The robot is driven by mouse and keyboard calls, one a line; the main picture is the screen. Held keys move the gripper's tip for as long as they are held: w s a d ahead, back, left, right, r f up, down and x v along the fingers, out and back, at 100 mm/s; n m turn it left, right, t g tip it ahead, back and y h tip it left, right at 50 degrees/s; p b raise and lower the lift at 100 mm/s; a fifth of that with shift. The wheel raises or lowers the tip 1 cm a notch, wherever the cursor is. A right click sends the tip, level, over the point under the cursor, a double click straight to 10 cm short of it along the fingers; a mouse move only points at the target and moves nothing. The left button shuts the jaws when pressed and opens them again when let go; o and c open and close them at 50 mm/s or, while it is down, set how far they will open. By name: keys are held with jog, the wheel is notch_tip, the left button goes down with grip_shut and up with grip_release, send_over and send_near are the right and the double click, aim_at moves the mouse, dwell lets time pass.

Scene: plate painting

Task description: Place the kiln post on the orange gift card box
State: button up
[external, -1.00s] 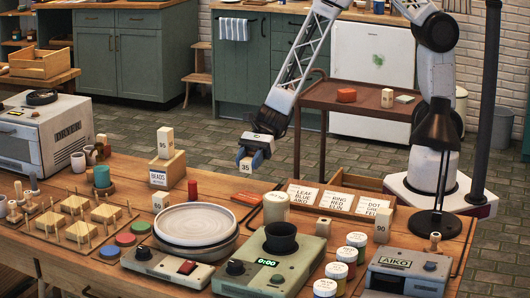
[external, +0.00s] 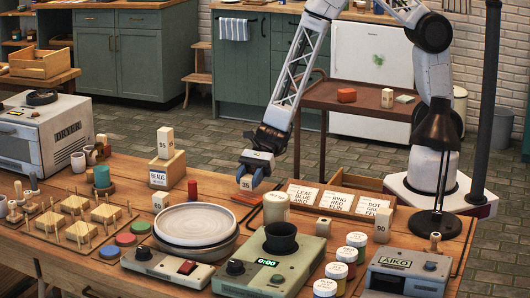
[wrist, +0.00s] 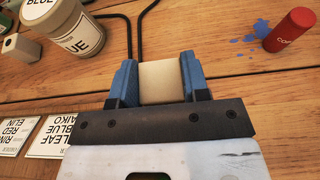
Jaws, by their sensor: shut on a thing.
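My gripper (external: 252,178) is shut on a short cream kiln post (external: 247,184) marked 35. It holds the post above the back of the workbench, between the red cylinder and the lidded jar. In the wrist view the post (wrist: 160,82) sits between the blue fingers. A flat orange-red thing (external: 240,198) lies on the bench just below the post, partly covered. A thicker orange-red block (external: 347,95) lies on the brown cart behind. I cannot tell for sure which is the orange gift card box.
The lidded jar (external: 276,207) stands right of the post, the red cylinder (external: 192,188) left. A stack of plates (external: 196,222) and a scale (external: 271,262) are in front. A card tray (external: 340,202) lies to the right. Other posts stand about, marked 95 (external: 165,142), 60 (external: 158,201) and 90 (external: 382,225).

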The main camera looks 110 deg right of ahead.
jog(key=shift+f, duration=1.25)
jog(key=shift+f, duration=0.15)
jog(key=o, duration=1)
jog(key=shift+c, duration=0.2)
jog(key=shift+r, duration=0.2)
jog(key=shift+v, duration=5.95)
jog(key=shift+s+d+f, duration=0.1)
jog(key=shift+f, duration=0.05)
